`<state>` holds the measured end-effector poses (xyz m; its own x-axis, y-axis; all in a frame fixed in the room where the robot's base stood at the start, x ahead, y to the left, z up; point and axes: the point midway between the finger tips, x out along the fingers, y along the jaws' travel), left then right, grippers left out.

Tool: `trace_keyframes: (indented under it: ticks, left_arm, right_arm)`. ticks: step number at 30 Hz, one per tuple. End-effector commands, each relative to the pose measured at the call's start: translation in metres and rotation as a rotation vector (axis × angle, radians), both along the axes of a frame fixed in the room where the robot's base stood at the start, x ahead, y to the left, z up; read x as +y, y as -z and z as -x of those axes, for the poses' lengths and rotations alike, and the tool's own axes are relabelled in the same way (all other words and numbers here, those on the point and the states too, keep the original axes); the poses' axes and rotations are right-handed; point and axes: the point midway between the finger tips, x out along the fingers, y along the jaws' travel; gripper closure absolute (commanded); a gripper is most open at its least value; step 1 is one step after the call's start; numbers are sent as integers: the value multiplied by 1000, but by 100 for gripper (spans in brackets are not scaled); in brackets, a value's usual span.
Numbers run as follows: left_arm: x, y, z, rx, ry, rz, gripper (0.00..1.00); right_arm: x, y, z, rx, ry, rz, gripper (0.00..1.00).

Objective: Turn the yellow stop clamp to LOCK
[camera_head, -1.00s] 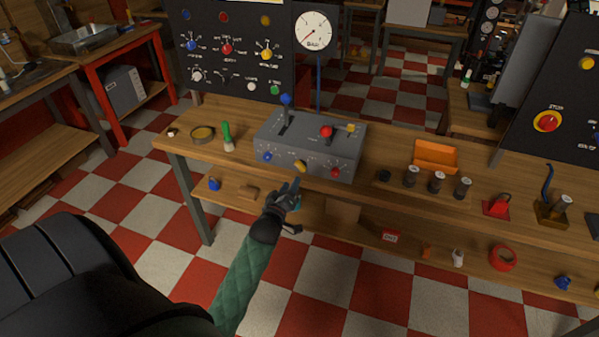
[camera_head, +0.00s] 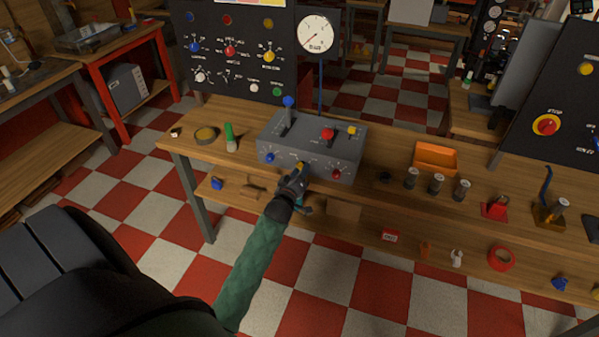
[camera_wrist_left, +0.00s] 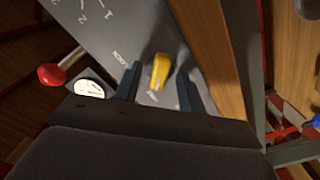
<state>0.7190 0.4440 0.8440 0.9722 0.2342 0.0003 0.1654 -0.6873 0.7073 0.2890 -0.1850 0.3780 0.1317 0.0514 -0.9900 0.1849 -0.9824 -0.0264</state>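The yellow stop clamp (camera_head: 301,165) is on the front face of the grey control box (camera_head: 345,160), in the middle. My left gripper (camera_head: 298,178) is right in front of it and partly covers it. In the left wrist view the clamp (camera_wrist_left: 160,70) stands between the two open fingers of the left gripper (camera_wrist_left: 158,88), with a gap on each side. The word LOCK is printed near the clamp, on the left in that view; another label by its near end is too small to read. My right gripper is not in view.
The box also has a blue knob (camera_head: 270,157), a red knob (camera_head: 336,174), a blue-topped lever (camera_head: 288,102) and a red-topped lever (camera_head: 327,134).

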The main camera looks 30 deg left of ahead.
Motion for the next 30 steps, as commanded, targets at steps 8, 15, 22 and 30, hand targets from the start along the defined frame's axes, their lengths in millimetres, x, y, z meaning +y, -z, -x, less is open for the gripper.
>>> trace_keyframes:
  ticks: [8, 15, 22, 30]
  left_arm:
    - [0, 0, 0, 0, 0, 0, 91]
    - [0, 0, 0, 1, 0, -4, 100]
    - [0, 0, 0, 15, 1, -60, 100]
    - [0, 0, 0, 60, 1, -246, 100]
  right_arm:
    - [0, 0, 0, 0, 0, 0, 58]
    - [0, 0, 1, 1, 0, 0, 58]
    - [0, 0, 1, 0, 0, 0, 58]
    - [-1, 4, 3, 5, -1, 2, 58]
